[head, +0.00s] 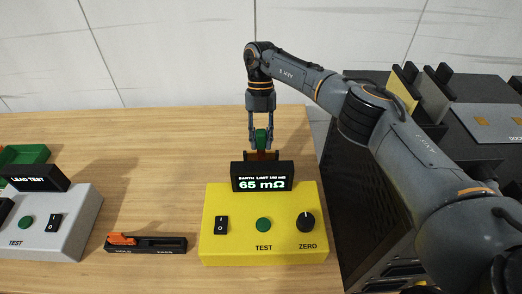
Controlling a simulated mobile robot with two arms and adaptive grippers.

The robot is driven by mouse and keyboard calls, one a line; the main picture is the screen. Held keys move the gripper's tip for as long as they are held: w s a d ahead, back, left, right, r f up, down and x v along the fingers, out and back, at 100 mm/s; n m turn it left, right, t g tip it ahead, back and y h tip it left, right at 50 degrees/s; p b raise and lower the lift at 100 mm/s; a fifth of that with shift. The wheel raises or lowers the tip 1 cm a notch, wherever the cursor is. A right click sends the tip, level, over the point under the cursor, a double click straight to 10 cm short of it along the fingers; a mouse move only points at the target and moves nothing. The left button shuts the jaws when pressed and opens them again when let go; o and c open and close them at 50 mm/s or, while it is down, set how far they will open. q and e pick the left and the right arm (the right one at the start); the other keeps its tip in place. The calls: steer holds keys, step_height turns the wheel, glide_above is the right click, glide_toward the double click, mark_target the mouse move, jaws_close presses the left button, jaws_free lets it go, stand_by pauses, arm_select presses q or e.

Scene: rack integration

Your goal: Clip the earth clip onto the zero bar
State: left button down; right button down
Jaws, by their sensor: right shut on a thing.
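My right gripper (262,142) points straight down behind the yellow earth tester (234,248). It is shut on the green earth clip (261,134), which shows between its fingers. A brown bar (250,155), which looks like the zero bar, shows just below the clip and behind the tester's black display (262,177). The display hides the lower part of this bar. The clip is right at the bar, but I cannot tell whether its jaws are around it. The display reads 65 mΩ. My left gripper is not in view.
A grey lead tester (60,225) and a green tray (25,155) stand at the left. A black holder with an orange piece (146,243) lies between the testers. A dark rack (350,190) borders the table at the right.

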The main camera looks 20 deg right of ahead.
steer(key=shift+f+b, duration=0.5)
steer(key=shift+f, duration=0.15)
steer(key=c, duration=1)
jaws_free()
